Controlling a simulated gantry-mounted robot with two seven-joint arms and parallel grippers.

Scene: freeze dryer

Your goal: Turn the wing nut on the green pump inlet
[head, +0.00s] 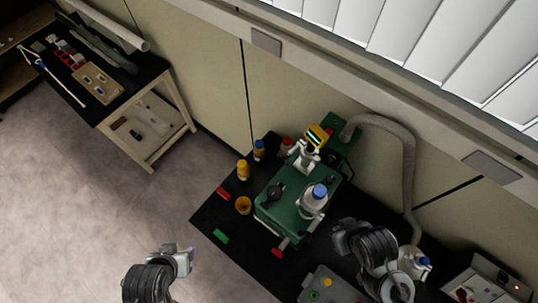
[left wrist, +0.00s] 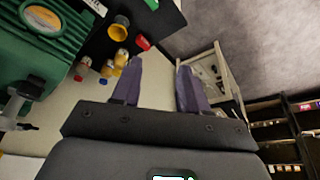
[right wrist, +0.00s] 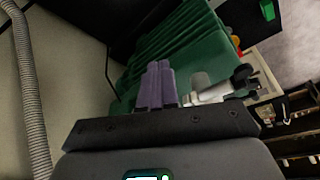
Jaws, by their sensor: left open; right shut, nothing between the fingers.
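The green pump (head: 268,215) stands on the black bench top in the head view, with pale metal fittings (head: 305,158) and a yellow-framed display (head: 317,137) at its back end. I cannot make out the wing nut there. My left gripper (head: 188,254) is open and empty, left of the bench and apart from the pump. The left wrist view shows the pump (left wrist: 70,50) at the left. My right gripper (head: 345,238) is shut and empty, to the right of the pump. In the right wrist view its fingers (right wrist: 157,66) overlap the ribbed pump (right wrist: 180,40), beside a metal fitting (right wrist: 208,92) with a black knob (right wrist: 243,80).
A grey corrugated hose (head: 409,165) arches behind the pump's right side. A grey device (head: 328,290) sits at the front. The floor to the left is clear.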

